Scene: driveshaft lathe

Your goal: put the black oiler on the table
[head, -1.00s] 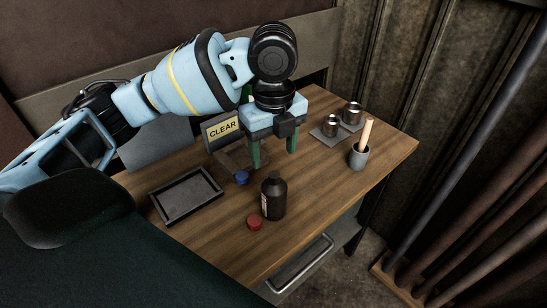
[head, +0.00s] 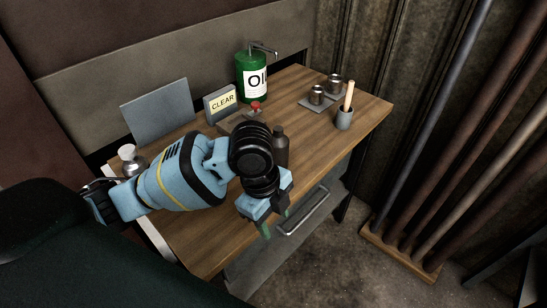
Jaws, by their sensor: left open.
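A dark bottle (head: 281,143) stands upright on the wooden table (head: 325,133). It is the only black container I can make out; I cannot tell for sure that it is the oiler. My left arm hides its lower left part. My left gripper (head: 275,222) is open and empty, its green fingertips pointing down near the table's front edge, nearer to me than the bottle and apart from it. My right gripper is not in view.
A green oil dispenser (head: 253,80) and a CLEAR sign (head: 221,103) stand at the back. Metal cups (head: 317,95) and a grey pot with a wooden handle (head: 344,118) stand at the right. A silver bottle (head: 132,163) stands at the left. A drawer handle (head: 303,215) juts out in front.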

